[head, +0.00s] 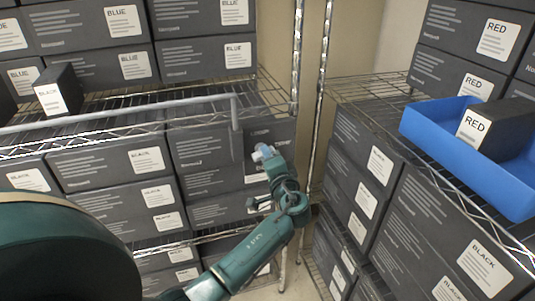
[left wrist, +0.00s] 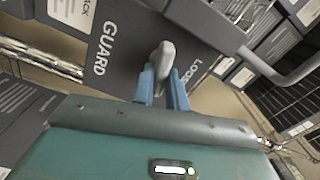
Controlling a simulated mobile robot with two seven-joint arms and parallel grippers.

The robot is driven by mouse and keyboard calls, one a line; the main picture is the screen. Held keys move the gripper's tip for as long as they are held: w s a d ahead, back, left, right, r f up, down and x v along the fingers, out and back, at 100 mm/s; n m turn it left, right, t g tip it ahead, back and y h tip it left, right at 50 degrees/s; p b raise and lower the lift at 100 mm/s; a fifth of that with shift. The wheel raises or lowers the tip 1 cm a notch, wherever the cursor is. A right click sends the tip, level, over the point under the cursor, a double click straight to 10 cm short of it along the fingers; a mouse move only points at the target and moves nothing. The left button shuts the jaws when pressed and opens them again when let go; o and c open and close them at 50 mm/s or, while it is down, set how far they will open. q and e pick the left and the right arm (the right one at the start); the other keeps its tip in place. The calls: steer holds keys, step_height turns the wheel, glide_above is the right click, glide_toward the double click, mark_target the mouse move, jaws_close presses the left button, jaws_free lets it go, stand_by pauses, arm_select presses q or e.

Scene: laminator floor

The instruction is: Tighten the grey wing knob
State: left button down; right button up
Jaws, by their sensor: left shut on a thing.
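The grey wing knob (left wrist: 165,56) stands between the two blue fingers of my left gripper (left wrist: 162,82) in the left wrist view. The fingers are shut on it, and its rounded top sticks out past them. Behind it is a dark guard panel (left wrist: 125,45) with the word GUARD on the left and a partly hidden word starting "Loos" on the right. In the head view my left gripper (head: 264,153) is at the dark panel near the centre, and the knob is too small to make out there. My right gripper is not in view.
A grey bar (head: 130,113) runs across the front of the left wire shelf (head: 95,103) and bends down near the gripper. Dark labelled boxes fill the shelves. A blue tray (head: 425,127) holding a RED box (head: 500,125) sits on the right shelf.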

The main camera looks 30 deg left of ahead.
arm_select(q)
steer(key=shift+m+p, duration=0.5)
steer(key=shift+m, duration=1)
steer(key=c, duration=1.4)
jaws_free()
steer(key=shift+f, duration=0.1)
